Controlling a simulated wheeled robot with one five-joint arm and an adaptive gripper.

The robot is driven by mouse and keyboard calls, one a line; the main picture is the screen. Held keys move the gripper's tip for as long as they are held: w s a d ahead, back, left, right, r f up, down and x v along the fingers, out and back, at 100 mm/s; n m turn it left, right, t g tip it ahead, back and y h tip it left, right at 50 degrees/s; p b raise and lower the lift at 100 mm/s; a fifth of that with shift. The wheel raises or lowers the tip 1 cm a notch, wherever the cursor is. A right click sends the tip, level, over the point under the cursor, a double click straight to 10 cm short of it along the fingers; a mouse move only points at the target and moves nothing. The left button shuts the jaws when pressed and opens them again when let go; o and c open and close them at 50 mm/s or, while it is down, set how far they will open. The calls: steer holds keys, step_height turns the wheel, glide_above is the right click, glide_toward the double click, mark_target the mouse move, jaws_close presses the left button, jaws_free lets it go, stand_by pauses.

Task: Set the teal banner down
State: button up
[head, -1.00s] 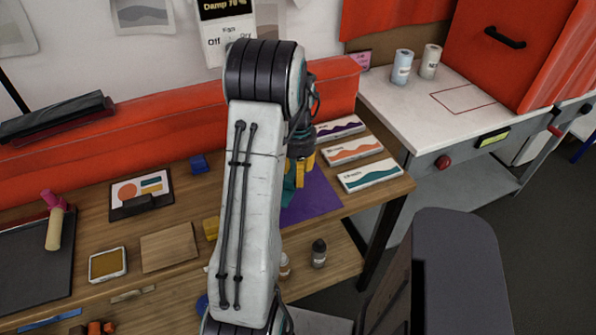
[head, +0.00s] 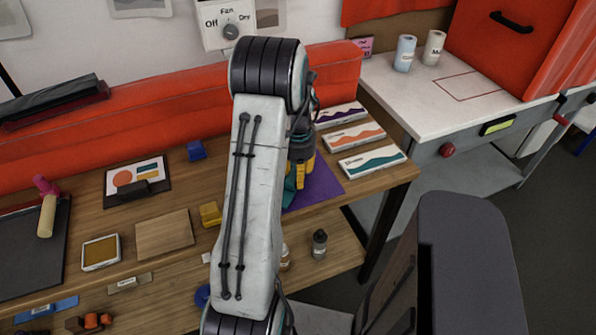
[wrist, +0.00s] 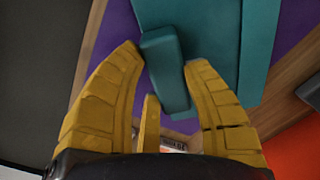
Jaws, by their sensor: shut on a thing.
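The teal banner (wrist: 258,45) fills the upper middle of the wrist view, a flat teal sheet with a raised teal block (wrist: 168,75) on it. My gripper (wrist: 166,60) is shut on this block, one yellow finger on each side. In the head view my gripper (head: 302,176) is partly hidden behind my arm, over the purple sheet (head: 322,186) on the wooden table. Only a small teal edge (head: 289,196) of the banner shows there. I cannot tell whether the banner touches the purple sheet.
Several boxes with coloured waves, one with a teal wave (head: 372,161), lie right of the purple sheet. A yellow block (head: 210,214), a wooden board (head: 164,234) and an ink pad (head: 101,252) lie to the left. Bottles (head: 319,244) stand on the lower shelf.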

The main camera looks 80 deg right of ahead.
steer(key=shift+f+b, duration=0.3)
steer(key=shift+f, duration=0.15)
stand_by(0.5)
steer(key=o, duration=1.2)
steer(key=shift+o, duration=0.2)
steer(key=shift+r, duration=0.15)
step_height(320, 180, up, 12)
